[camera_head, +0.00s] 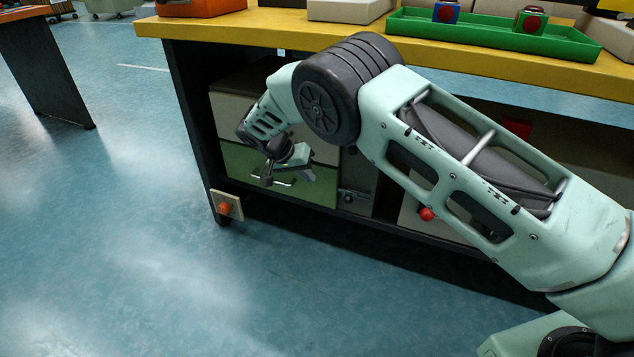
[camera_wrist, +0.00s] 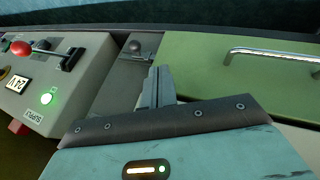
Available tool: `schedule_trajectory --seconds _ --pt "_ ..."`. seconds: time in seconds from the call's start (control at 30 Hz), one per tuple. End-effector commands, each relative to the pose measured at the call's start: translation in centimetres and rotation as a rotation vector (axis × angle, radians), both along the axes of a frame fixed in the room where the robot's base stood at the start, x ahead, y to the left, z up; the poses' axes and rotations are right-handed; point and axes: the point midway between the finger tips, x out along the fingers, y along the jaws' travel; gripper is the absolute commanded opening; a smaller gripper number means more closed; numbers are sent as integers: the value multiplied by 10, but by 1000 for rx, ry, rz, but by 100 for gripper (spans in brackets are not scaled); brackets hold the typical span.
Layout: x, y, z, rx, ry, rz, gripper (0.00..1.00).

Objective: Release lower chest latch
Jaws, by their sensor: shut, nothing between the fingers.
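My gripper (camera_wrist: 158,76) is shut and empty in the wrist view, its two fingers together. Its tips lie over the grey strip, just below a dark round knob on a small plate (camera_wrist: 133,47), which looks like the latch. I cannot tell whether they touch it. The green chest front (camera_wrist: 225,72) with a silver bar handle (camera_wrist: 268,52) is right of the fingers. In the head view the green front (camera_head: 242,162) is low under the bench, partly hidden by my wrist. The grey latch panel (camera_head: 356,180) stands right of it, and its small dark knob shows low down.
A grey supply box (camera_wrist: 72,88) with a red-knobbed lever (camera_wrist: 22,48) and a lit green lamp (camera_wrist: 46,98) stands left of the fingers. An orange knob (camera_head: 224,208) sits on the bench's left leg. The floor in front is clear.

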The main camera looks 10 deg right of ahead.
Motion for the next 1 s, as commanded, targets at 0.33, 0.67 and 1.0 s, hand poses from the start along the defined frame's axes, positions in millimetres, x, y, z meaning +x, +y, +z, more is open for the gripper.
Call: schedule_trajectory --seconds 0.33,0.67,1.0 --pt "9 -39 -65 -1 3 -3 0" --pt "-1 -74 -79 0 2 -2 0" --pt "-5 -82 -78 0 1 0 0"
